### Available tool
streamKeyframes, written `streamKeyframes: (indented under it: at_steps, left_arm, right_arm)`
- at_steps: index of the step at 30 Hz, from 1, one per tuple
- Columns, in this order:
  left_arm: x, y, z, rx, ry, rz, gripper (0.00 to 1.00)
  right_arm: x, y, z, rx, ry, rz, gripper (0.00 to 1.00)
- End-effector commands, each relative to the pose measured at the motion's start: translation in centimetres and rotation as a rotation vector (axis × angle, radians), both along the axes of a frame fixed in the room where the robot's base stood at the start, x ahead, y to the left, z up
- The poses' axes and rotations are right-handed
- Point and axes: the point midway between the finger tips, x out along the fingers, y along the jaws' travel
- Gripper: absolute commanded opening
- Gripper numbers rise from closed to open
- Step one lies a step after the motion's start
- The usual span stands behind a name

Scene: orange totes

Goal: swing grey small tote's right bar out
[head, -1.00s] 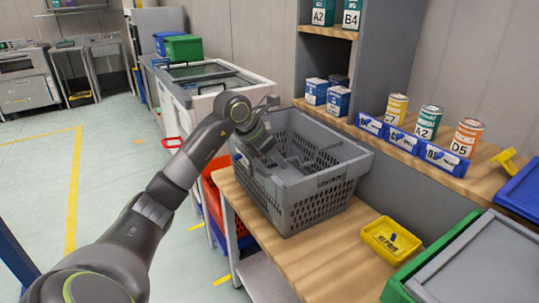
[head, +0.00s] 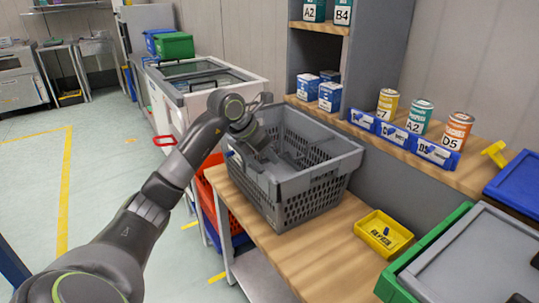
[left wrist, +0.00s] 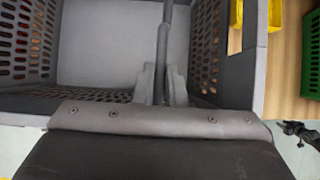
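The grey small tote (head: 318,198) stands upright on the wooden bench, with perforated walls and an open top. My left gripper (head: 259,141) reaches over its left part, pointing down into its opening. In the left wrist view a dark grey bar (left wrist: 165,42) runs up the middle of the tote's inside, between two lighter grey pieces near the gripper. I cannot tell whether the fingers are closed on that bar. A dark gripper-like part, seemingly my right gripper (left wrist: 290,128), shows small at the right edge of the left wrist view; its fingers are unclear.
A yellow bin (head: 384,234) and a green-rimmed tote (head: 425,257) are right of the grey tote. Cans and blue label trays (head: 399,136) line the shelf behind. Red and blue bins (head: 209,187) are below left. Bare bench lies in front.

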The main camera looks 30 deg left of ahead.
Motion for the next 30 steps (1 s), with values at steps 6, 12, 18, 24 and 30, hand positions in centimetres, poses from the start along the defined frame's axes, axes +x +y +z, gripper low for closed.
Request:
streamKeyframes:
  at_steps: [6,12,18,24,30]
  left_arm:
    - [0.1,0.1,1.5,-0.001,-0.002,0.0,0.06]
    - [0.1,0.1,1.4,0.0,-0.001,0.0,0.06]
    - [0.0,-0.1,2.4,0.0,-0.002,-0.001,0.06]
    - [-0.2,-0.5,3.5,-0.001,-0.002,-0.001,0.06]
    - [-0.2,-0.5,3.4,-0.001,-0.001,-0.001,0.06]
  right_arm:
    - [0.0,0.0,0.9,0.0,0.0,0.0,0.36]
    - [-0.2,-0.1,0.8,-0.001,0.001,0.0,0.36]
    - [-0.3,-0.2,1.6,-0.002,0.003,0.0,0.36]
    - [-0.2,-0.1,2.3,-0.001,0.002,0.0,0.36]
    - [-0.1,0.0,2.1,-0.001,0.002,0.0,0.36]
